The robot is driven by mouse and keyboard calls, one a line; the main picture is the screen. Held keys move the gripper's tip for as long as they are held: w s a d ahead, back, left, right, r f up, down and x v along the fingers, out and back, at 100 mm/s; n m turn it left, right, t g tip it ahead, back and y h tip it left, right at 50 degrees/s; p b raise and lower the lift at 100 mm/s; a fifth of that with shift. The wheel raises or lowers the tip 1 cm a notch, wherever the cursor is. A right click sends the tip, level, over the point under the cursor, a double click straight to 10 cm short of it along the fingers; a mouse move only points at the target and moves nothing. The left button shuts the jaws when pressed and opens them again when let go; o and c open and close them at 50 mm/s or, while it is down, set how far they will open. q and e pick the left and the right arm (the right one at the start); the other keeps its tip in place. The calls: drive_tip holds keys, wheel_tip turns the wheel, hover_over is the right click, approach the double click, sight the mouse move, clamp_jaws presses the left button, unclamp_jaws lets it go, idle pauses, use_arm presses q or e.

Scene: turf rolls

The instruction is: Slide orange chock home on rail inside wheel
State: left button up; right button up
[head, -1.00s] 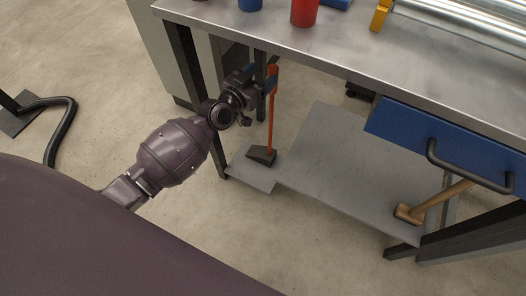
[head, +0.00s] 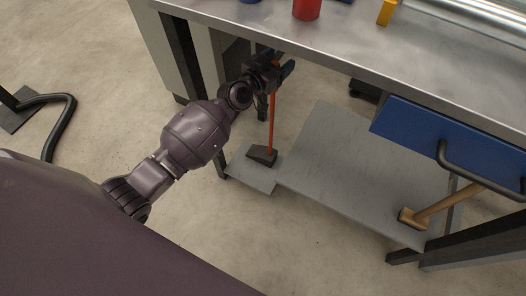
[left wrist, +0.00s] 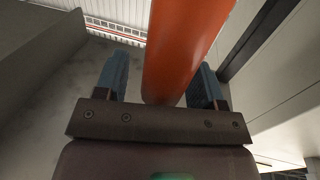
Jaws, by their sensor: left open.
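The orange chock has a long orange handle (head: 272,118) and a dark wedge foot (head: 263,155). It stands nearly upright on the grey lower shelf of the workbench. My left gripper (head: 281,64) is at the top of the handle, just below the bench edge, and hides part of it. In the left wrist view the thick orange handle (left wrist: 180,45) lies between the two open blue fingers, closer to the right one. I cannot tell whether it touches that finger. No wheel or rail can be made out. My right gripper is out of view.
The metal bench top (head: 340,45) overhangs close above my left gripper, with a red cup (head: 306,8) and yellow block (head: 386,12) on it. A blue drawer (head: 440,140) is on the right.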

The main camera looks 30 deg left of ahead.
use_arm(q)
drive_tip(key=shift+c, duration=0.3)
clamp_jaws()
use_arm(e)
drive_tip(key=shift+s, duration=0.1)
use_arm(q)
drive_tip(key=shift+r, duration=0.15)
drive_tip(key=shift+r, duration=0.1)
